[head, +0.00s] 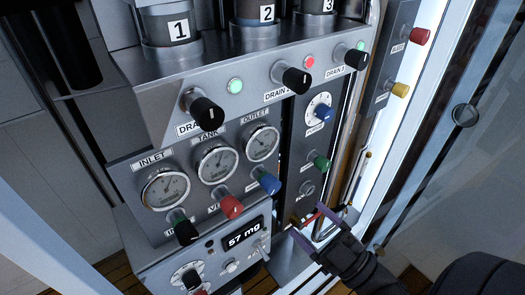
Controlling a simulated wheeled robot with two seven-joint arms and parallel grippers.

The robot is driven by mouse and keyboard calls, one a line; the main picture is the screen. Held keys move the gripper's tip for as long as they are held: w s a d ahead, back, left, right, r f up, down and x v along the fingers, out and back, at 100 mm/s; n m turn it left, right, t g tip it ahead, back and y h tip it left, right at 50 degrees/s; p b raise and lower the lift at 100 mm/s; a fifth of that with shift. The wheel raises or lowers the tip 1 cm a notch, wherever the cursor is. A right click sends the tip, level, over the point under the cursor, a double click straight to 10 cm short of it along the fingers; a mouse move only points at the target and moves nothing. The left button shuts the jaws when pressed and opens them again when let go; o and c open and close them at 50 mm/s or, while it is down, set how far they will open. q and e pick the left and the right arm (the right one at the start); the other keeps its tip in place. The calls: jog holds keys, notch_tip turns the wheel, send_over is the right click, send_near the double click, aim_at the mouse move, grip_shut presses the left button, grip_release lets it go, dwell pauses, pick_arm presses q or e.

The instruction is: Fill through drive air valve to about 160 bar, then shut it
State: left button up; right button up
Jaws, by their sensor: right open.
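A grey fill panel (125,180) carries three round gauges: the inlet gauge (165,189), the tank gauge (216,162) and the outlet gauge (262,143). Below them are a dark green-collared knob (184,231), a red knob (231,206) and a blue knob (267,181). The narrow right column has a blue knob (323,112) and a green knob (320,161); their labels are too small to read, so I cannot tell which is the drive air valve. My right gripper (307,224) is open at the column's lower end, below the green knob. My left gripper is not in view.
Three black drain knobs (207,112) stick out above the gauges, under numbered cylinders (168,27). Red (419,36) and yellow (400,90) buttons sit on the right side panel. A glass door frame stands at right.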

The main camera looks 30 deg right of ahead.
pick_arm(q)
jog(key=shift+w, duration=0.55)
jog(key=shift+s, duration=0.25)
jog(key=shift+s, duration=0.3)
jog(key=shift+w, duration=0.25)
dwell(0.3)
